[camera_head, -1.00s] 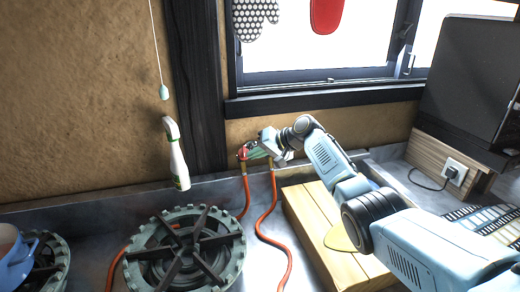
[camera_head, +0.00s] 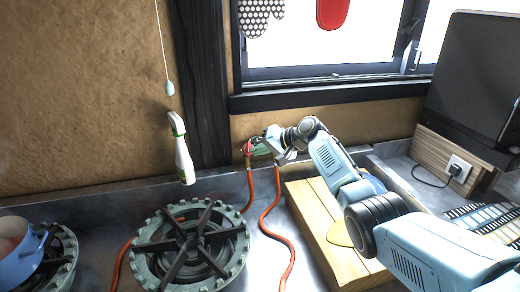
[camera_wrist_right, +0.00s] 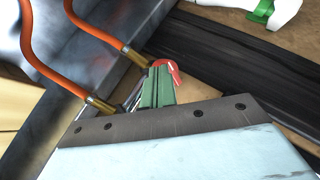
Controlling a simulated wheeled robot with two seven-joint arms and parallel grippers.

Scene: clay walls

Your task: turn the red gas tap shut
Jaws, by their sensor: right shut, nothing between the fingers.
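The red gas tap (camera_head: 248,148) sits low on the wall under the window, at the top of an orange hose. In the right wrist view the red tap (camera_wrist_right: 164,67) shows as a curved handle just beyond the green fingertips. My right gripper (camera_head: 262,149) is shut and empty, with its tips right at the tap; I cannot tell if they touch it. The gripper's green fingers also show in the wrist view (camera_wrist_right: 158,86). Brass fittings (camera_wrist_right: 100,105) join the orange hoses there. The tap's body is partly hidden behind the fingers. My left gripper is not in view.
A gas burner (camera_head: 190,245) stands on the counter, with a blue pot (camera_head: 20,262) at the left edge. A white spray bottle (camera_head: 183,155) is left of the tap. A wooden board (camera_head: 318,230) lies under my right arm. Orange hoses (camera_head: 267,225) cross the counter.

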